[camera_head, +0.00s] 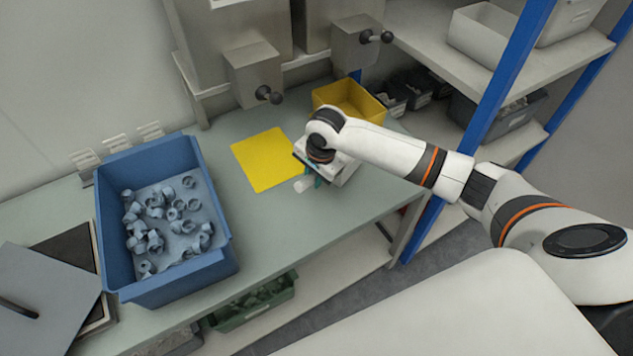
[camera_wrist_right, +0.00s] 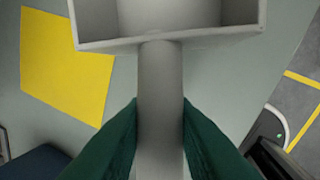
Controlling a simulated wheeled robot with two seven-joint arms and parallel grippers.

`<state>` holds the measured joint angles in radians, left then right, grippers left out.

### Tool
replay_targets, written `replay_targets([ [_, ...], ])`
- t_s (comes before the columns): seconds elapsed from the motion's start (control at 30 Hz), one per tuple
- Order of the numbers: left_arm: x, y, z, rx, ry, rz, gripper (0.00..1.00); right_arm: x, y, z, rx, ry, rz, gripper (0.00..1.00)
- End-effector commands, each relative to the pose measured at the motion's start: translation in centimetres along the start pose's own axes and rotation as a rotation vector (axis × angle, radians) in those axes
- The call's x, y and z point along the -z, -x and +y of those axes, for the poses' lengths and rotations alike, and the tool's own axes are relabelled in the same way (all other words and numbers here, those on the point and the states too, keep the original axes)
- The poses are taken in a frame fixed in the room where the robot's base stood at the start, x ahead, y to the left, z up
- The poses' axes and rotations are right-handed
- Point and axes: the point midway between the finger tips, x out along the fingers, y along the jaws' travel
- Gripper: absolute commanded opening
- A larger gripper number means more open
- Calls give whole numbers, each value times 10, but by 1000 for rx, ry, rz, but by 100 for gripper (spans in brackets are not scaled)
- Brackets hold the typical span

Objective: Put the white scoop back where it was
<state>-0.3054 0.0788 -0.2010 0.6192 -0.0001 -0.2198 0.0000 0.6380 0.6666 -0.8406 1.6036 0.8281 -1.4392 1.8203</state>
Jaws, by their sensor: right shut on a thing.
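The white scoop (camera_wrist_right: 160,70) has a box-shaped pan and a straight handle. In the right wrist view the handle runs between the green fingers of my right gripper (camera_wrist_right: 160,125), which is shut on it. In the head view the right gripper (camera_head: 314,178) is over the table, right of the yellow mat (camera_head: 265,160). The scoop's handle end (camera_head: 303,185) sticks out at its left, and the pan is partly hidden by my wrist. I cannot tell whether the scoop touches the table. My left gripper is not in view.
A yellow bin (camera_head: 372,108) is behind my right wrist. Metal dispensers with black knobs (camera_head: 268,95) line the back. A blue shelf post (camera_head: 510,70) rises at the right. The yellow mat is bare.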

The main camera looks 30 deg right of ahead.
Motion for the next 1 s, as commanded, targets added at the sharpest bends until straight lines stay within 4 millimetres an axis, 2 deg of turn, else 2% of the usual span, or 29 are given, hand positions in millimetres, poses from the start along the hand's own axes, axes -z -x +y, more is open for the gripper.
replay_targets([
  [0.13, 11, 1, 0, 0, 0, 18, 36, 0, -13, -2, -1, 0, -1, 0],
  [0.37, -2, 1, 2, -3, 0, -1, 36, 1, -42, -8, 0, 1, 0, 0],
  [0.5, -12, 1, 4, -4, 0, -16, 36, 1, -45, -8, -3, 2, 0, 0],
  [0.73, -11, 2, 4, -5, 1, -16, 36, 1, -46, -8, -2, 2, 1, 0],
  [0.77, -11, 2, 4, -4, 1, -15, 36, 1, -47, -9, -1, 1, 1, 25],
  [0.8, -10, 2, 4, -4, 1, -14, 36, 1, -47, -9, -2, 2, 0, 31],
  [0.9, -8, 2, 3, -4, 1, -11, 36, 1, -47, -9, -2, 2, 0, 45],
  [1.0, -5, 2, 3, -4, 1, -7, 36, 1, -47, -8, -2, 2, 0, 45],
])
